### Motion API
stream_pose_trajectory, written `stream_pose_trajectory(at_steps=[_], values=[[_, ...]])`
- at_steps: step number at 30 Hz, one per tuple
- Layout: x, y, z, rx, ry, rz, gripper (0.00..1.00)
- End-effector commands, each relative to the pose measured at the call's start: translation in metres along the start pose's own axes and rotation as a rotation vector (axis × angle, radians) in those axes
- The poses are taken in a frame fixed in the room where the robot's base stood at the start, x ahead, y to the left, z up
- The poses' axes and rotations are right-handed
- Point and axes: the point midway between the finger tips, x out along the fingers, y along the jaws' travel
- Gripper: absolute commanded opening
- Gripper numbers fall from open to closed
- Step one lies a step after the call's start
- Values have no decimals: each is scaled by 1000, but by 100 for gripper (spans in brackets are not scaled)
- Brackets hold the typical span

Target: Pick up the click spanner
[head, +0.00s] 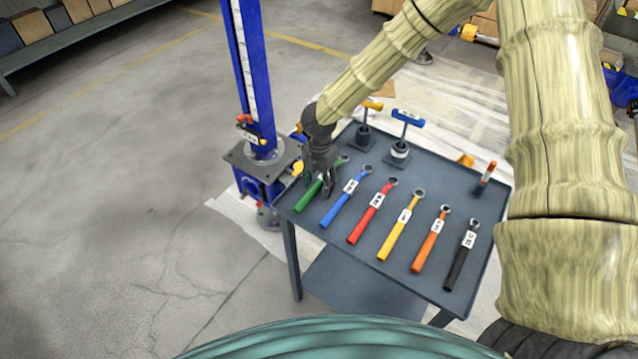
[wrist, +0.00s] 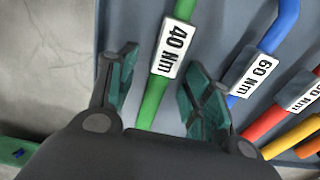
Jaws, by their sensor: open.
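Several click spanners with coloured handles lie side by side on the grey table (head: 345,262). The leftmost, a green spanner (head: 307,197), carries a 40 Nm tag in the wrist view (wrist: 172,48). My gripper (head: 322,186) is over the green spanner at the table's left end, pointing down. In the wrist view my gripper (wrist: 158,72) is open, with the green handle between its fingers and no clear contact. The blue spanner (head: 340,210), tagged 60 Nm, lies just right of the right finger. My gripper hides part of the green spanner in the head view.
Red (head: 366,220), yellow (head: 396,236), orange (head: 428,246) and black (head: 458,262) spanners lie further right. Two T-handled tools (head: 405,130) stand at the table's back. A blue screw jack (head: 256,90) stands close left of the table. The floor at left is clear.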

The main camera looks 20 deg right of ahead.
Motion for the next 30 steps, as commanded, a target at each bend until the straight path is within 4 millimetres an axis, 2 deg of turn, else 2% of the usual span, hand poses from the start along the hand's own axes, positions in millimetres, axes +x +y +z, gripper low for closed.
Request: stream_pose_trajectory(at_steps=[8, 16, 30], values=[[1, 0, 0, 0, 0, 0, 48], [1, 0, 0, -1, 0, 0, 0], [-4, 1, 0, -1, -1, 1, 0]])
